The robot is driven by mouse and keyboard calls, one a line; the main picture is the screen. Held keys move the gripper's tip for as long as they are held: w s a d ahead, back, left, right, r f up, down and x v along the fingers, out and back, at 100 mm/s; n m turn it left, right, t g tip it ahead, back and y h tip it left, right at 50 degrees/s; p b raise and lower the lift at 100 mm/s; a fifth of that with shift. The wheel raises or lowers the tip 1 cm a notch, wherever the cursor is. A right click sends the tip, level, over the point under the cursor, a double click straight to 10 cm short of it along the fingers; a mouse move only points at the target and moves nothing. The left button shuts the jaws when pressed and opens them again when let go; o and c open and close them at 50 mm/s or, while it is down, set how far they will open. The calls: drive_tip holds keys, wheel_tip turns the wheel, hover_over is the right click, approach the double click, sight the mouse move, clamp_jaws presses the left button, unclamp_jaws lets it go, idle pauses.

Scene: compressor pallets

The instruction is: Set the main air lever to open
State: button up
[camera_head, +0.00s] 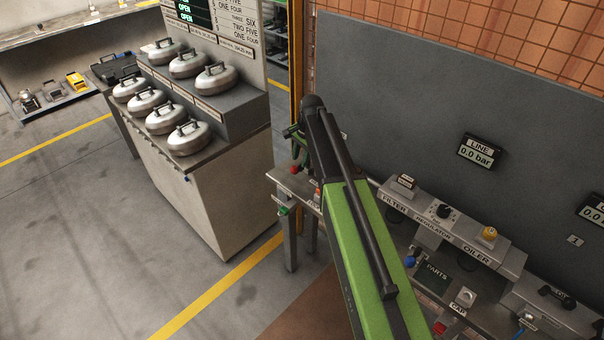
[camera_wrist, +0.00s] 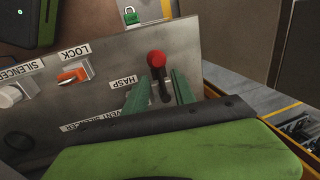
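A lever with a red ball knob (camera_wrist: 156,59) and a dark shaft stands on the grey panel in the wrist view, beside the HASP label (camera_wrist: 117,82). No label naming it as the main air lever is readable. My gripper (camera_wrist: 159,92) is open, with its two green fingers apart. The shaft shows between the fingers in the picture, with a gap on each side, and the knob lies beyond the tips. Contact is not visible. In the head view the red knob (camera_head: 294,170) is small, below my gripper (camera_head: 292,133) at the bench's left end.
An orange lock piece (camera_wrist: 73,75) and a silencer block (camera_wrist: 12,94) sit left of the lever. A green padlock (camera_wrist: 131,16) is at the panel's far edge. The filter-regulator-oiler block (camera_head: 450,238) stands right of my arm. A cabinet (camera_head: 215,190) with metal weights stands left.

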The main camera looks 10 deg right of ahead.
drive_tip(key=f, duration=0.1)
drive_tip(key=f+b, duration=0.1)
drive_tip(key=f, duration=0.1)
drive_tip(key=shift+w+a, duration=0.15)
drive_tip(key=shift+w, duration=0.05)
drive_tip(key=shift+r, duration=0.15)
clamp_jaws()
drive_tip(key=shift+s+a, duration=0.1)
drive_tip(key=shift+a, duration=0.05)
idle(0.8)
